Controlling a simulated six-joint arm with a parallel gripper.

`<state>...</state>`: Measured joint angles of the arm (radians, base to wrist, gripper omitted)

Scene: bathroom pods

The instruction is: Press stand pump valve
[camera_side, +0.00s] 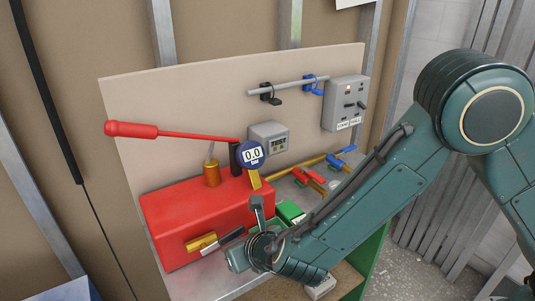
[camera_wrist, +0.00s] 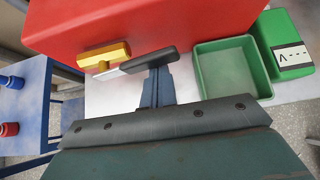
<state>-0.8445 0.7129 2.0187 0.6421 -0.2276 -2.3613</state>
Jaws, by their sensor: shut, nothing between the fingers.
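The red pump stand (camera_side: 195,218) is a box on the bench with a brass valve (camera_side: 201,242) low on its front. The valve's lever has a black handle (camera_side: 233,236) pointing right. In the wrist view the brass valve (camera_wrist: 104,55) is upper left and the black handle (camera_wrist: 150,60) slants up to the right. My gripper (camera_wrist: 158,76) is shut and empty, its tips at the handle's lower edge. I cannot tell whether they touch it. In the side view my wrist is just right of the handle, and the fingertips are hard to make out.
A green tray (camera_wrist: 226,68) lies right of my gripper, with a green box (camera_wrist: 283,45) beyond it. A red pump lever (camera_side: 135,130) and a round gauge (camera_side: 251,154) rise above the stand. A blue table (camera_wrist: 20,105) is at far left.

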